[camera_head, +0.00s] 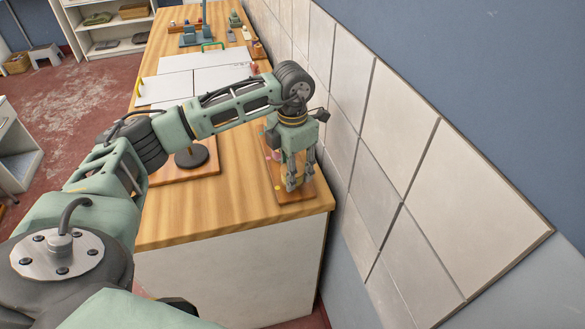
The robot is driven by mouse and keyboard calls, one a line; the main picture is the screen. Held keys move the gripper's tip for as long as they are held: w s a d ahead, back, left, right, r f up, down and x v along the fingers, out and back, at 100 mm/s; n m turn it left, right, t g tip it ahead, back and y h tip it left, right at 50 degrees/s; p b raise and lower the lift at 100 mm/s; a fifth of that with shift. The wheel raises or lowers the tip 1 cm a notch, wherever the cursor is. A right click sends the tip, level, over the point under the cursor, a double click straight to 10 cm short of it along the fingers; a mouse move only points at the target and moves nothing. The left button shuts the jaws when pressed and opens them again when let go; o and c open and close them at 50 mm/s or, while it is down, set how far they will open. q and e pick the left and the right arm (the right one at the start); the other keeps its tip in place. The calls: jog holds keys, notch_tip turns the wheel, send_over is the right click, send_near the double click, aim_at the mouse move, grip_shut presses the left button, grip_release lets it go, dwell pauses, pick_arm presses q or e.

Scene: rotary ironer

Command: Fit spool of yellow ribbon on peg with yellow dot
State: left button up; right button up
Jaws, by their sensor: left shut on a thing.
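My left gripper (292,186) points down over the front end of a narrow brown wooden board (305,191) at the worktop's right front corner. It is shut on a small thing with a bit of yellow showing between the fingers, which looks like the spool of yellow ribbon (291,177). The fingers hide most of it, and I cannot tell whether it touches a peg. Small pink and yellow spots show on the board left of the gripper. The peg with the yellow dot cannot be made out clearly. My right gripper is not in view.
The wooden worktop (240,205) is clear in front of the board. A tiled wall (355,150) stands close on the right. A dark round base (191,156) on another board stands to the left. White panels (175,85) and small items lie farther back.

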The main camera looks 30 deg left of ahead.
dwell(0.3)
pick_arm(q)
jog(key=o, duration=1.2)
jog(key=o, duration=0.6)
jog(key=shift+c, duration=0.2)
jog(key=shift+r+p, duration=2.95)
jog(key=shift+r, duration=1.65)
jog(key=shift+f, duration=0.1)
